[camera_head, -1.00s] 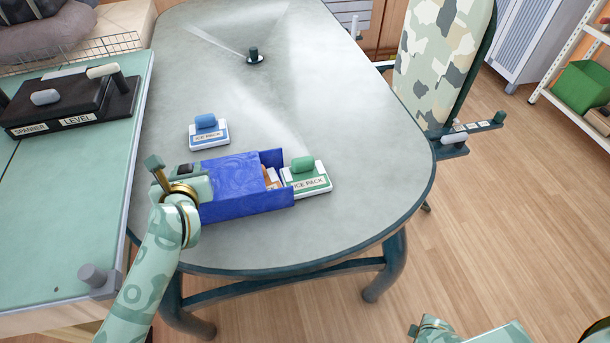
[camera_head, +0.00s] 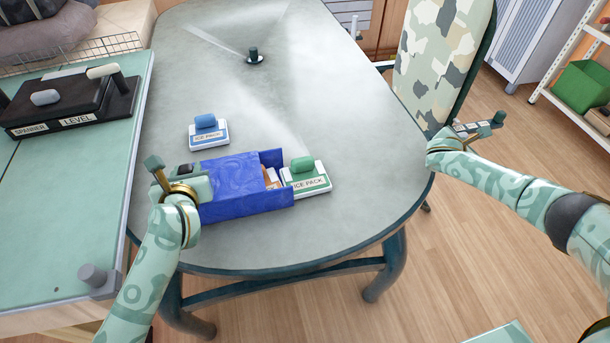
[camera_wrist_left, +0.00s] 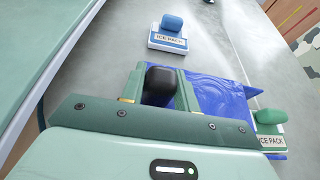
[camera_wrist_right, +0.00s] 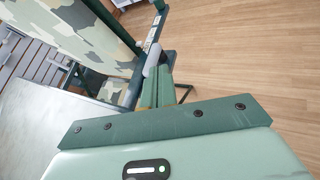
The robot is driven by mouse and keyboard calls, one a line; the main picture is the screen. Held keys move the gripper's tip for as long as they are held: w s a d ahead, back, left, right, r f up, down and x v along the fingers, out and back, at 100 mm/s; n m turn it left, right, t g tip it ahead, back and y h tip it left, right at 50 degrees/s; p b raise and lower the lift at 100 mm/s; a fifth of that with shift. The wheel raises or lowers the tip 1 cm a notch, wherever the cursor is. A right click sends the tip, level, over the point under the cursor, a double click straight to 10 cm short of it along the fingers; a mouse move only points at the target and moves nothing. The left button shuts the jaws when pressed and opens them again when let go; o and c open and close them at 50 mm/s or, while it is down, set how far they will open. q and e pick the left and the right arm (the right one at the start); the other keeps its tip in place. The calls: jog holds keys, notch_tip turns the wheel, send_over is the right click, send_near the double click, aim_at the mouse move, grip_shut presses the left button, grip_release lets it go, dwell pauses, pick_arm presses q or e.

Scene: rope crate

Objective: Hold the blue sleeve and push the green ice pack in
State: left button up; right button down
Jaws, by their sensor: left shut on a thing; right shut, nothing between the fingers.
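The blue sleeve (camera_head: 240,192) lies on the grey table, its open end facing right. My left gripper (camera_head: 186,170) is shut on the dark knob at the sleeve's left end; the grip also shows in the left wrist view (camera_wrist_left: 160,88). The green ice pack (camera_head: 306,181), white with a green top and a label, sits at the sleeve's open end, its left edge at the mouth. Whether any of it is inside cannot be told.
A blue ice pack (camera_head: 208,130) stands behind the sleeve on the table (camera_head: 370,200). A black holder (camera_head: 70,108) labelled SPANNER and LEVEL is on the left bench. The table right of the green pack is clear.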

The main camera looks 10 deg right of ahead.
aim_at(297, 178)
jog(key=w+a+m+g+y, duration=0.1)
jog(key=a+y, duration=0.1)
jog(key=a, duration=0.5)
jog(key=a+m+y, duration=0.1)
jog(key=a+y, duration=0.1)
jog(key=a, duration=0.5)
jog(key=w+a+r+m+g+y, duration=0.1)
jog(key=a+y, duration=0.1)
jog(key=a, duration=0.5)
jog(key=shift+w+a+g+y, duration=0.2)
jog(key=shift+w+g+y, duration=0.1)
jog(key=shift+y, duration=0.1)
jog(key=s+a+r+y, duration=0.1)
jog(key=a+r+y, duration=0.2)
jog(key=a, duration=0.4)
jog(key=a+r+y, duration=0.2)
jog(key=a+y, duration=0.1)
jog(key=a, duration=0.4)
jog(key=shift+g, duration=0.4)
jog(key=shift+s+d+f, duration=0.1)
jog(key=shift+f, duration=2)
jog(key=shift+s+d+f, duration=0.1)
jog(key=shift+f, duration=1.95)
jog(key=shift+a, duration=0.1)
jog(key=shift+w+a, duration=0.15)
jog(key=shift+a, duration=5.65)
jog(key=shift+d, duration=0.6)
jog(key=shift+r, duration=3.5)
jog(key=shift+d, duration=0.15)
